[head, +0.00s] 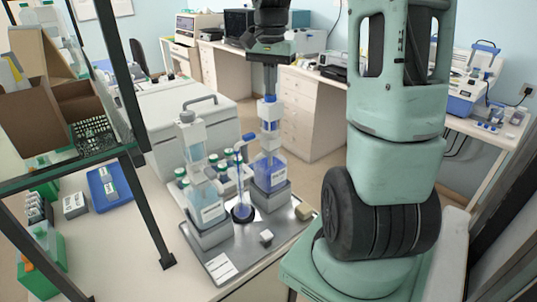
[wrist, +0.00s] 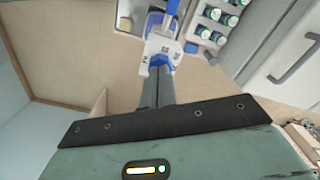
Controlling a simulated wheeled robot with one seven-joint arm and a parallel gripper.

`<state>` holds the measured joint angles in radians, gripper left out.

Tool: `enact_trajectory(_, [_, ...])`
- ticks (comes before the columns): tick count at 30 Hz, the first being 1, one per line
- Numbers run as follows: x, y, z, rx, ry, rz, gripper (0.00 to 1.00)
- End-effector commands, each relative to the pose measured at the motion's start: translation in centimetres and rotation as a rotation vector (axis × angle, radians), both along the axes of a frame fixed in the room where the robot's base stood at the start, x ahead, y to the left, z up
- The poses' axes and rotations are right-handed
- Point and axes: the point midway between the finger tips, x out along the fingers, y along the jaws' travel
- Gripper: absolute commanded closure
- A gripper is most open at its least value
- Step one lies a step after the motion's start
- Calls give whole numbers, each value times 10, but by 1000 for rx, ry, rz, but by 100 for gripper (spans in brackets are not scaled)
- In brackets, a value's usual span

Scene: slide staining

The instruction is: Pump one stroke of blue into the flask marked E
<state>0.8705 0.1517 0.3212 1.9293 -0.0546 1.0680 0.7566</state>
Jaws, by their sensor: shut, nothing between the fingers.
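Two bottle-top dispensers stand on a grey metal tray (head: 222,262). The right dispenser (head: 270,172) holds deep blue liquid and has a white and blue pump head (head: 269,112). The left dispenser (head: 206,208) holds pale blue liquid. A narrow-necked flask (head: 242,211) with blue in its base stands between them, below a blue spout; I cannot read a letter on it. My gripper (head: 269,92) is shut and empty, pointing down at the top of the right pump head. In the wrist view its fingers (wrist: 158,80) overlap the white and blue head (wrist: 162,47); contact is unclear.
Several green-capped bottles (head: 183,178) stand behind the tray by a white box with a handle (head: 190,112). A dark-framed shelf (head: 130,150) rises at left.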

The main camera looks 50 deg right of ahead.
Motion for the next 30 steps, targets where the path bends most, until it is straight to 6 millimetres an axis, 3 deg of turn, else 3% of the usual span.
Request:
enact_trajectory(23, [-1,0,-29,3,4,0,100])
enact_trajectory(30, [-1,1,-28,3,4,1,100])
